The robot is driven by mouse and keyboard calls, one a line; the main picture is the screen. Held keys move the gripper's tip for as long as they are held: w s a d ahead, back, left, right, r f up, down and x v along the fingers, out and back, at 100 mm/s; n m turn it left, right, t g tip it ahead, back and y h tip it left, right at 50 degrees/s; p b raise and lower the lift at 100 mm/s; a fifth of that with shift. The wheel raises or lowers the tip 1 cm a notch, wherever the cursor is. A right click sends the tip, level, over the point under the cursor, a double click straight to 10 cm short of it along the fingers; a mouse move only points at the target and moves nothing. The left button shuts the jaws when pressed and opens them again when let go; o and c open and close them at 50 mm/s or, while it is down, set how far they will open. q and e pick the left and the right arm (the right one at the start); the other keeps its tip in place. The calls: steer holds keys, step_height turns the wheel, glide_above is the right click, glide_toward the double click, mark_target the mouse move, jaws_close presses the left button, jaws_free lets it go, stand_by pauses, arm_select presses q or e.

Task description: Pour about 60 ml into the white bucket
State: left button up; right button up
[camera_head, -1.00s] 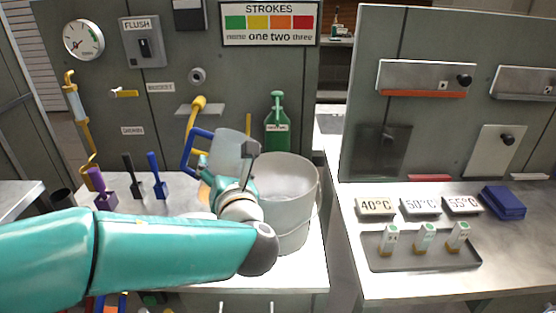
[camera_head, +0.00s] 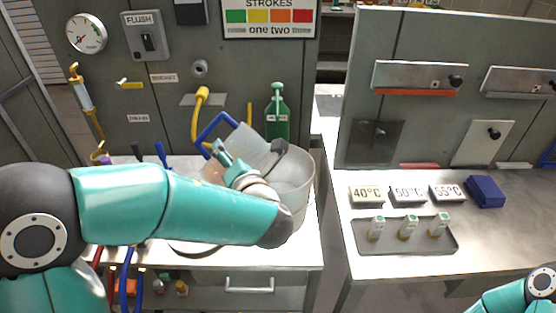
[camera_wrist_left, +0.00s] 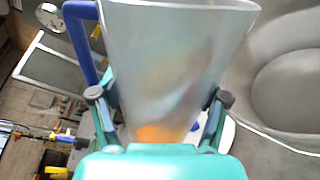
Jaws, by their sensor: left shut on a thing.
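A translucent jug (camera_head: 252,146) with a blue handle (camera_head: 212,130) is tilted to the right at the left side of the white bucket (camera_head: 303,198). My left gripper (camera_head: 247,157) is shut on the jug, with a finger on each side. In the left wrist view, the jug (camera_wrist_left: 178,50) shows between the fingers of the left gripper (camera_wrist_left: 158,100), with an orange patch low in it. The bucket (camera_wrist_left: 250,112) is to its right there. The liquid level and any stream are not clear. My right gripper is out of view.
A green bottle (camera_head: 277,115) stands behind the bucket, and a yellow spout (camera_head: 198,112) is behind the jug. On the right counter are temperature blocks (camera_head: 408,194), a tray (camera_head: 365,243) of small bottles and a blue block (camera_head: 486,191).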

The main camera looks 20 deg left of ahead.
arm_select(q)
steer(key=shift+r+m+p, duration=0.15)
steer(key=shift+m+p, duration=0.25)
steer(key=shift+p, duration=0.2)
steer(key=shift+f+m+p, duration=0.2)
steer(key=shift+m+p, duration=0.5)
steer(key=shift+p, duration=0.15)
stand_by(1.7)
steer(key=n+b, duration=0.1)
steer(key=b, duration=0.2)
steer(key=f+n+b, duration=0.1)
steer(key=n+b, duration=0.1)
steer(key=b, duration=0.1)
steer(key=shift+f, duration=0.3)
steer(key=shift+w+d+r+n, duration=0.1)
steer(key=shift+w+r+n, duration=0.05)
steer(key=shift+r+n, duration=0.15)
steer(key=shift+n+t+b, duration=0.3)
steer(key=shift+n+b, duration=0.2)
steer(key=shift+b, duration=0.55)
steer(key=shift+r, duration=0.25)
